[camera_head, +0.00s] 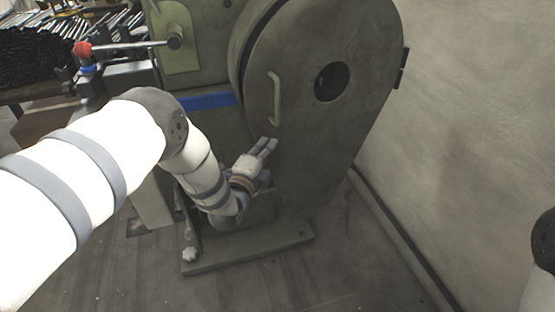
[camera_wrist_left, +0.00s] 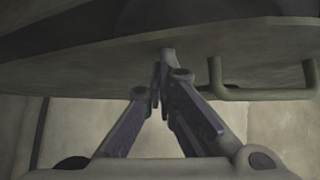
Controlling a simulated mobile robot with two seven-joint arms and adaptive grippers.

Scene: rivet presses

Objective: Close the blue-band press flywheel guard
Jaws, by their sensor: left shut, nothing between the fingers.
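The flywheel guard (camera_head: 305,125) is a large grey-green rounded cover with a bar handle (camera_head: 276,97) and a round dark hole. It is hinged on its right side. Its left edge appears to stand off the press body, which has a blue band (camera_head: 208,102). My left gripper (camera_head: 268,146) is shut and empty, just below the handle, close to the guard's face. In the left wrist view, the closed fingertips (camera_wrist_left: 164,62) are at or very near the guard (camera_wrist_left: 110,62); contact is unclear. The handle (camera_wrist_left: 222,80) is to their right. My right gripper is not in view.
A red-knobbed lever (camera_head: 125,46) sticks out at the upper left. The press base plate (camera_head: 250,250) lies on the floor. A plain wall (camera_head: 465,110) stands close on the right. Dark bars fill a rack (camera_head: 35,52) at the back left. Floor in front is clear.

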